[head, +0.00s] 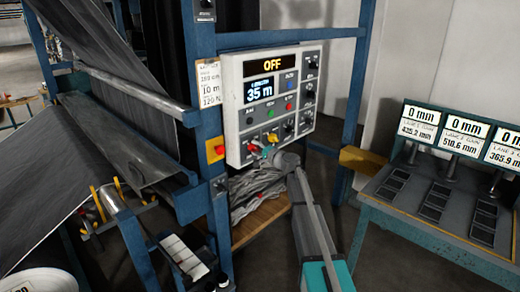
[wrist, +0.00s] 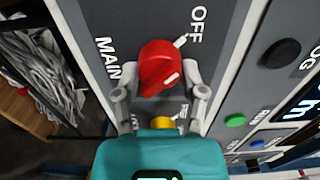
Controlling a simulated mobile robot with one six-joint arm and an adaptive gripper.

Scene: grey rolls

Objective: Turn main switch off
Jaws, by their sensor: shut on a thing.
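The main switch is a red knob (wrist: 157,66) on the grey control panel (wrist: 95,18), between the printed words MAIN and OFF in the wrist view. A white tick shows on the panel beside OFF, and a white mark on the knob. My gripper (wrist: 158,88) has one finger on each side of the knob and is shut on it. In the head view my gripper (head: 264,153) is at the panel's lower left, by the red knob (head: 253,149). The panel's top display (head: 272,65) reads OFF in yellow. The knob's exact angle is hard to tell.
A yellow knob (wrist: 163,123) sits close to the main switch. Green (wrist: 235,120) and blue (wrist: 257,144) buttons are nearby. A red button on a yellow box (head: 214,149) is left of the panel. Grey fabric (head: 258,190) lies on a wooden shelf below.

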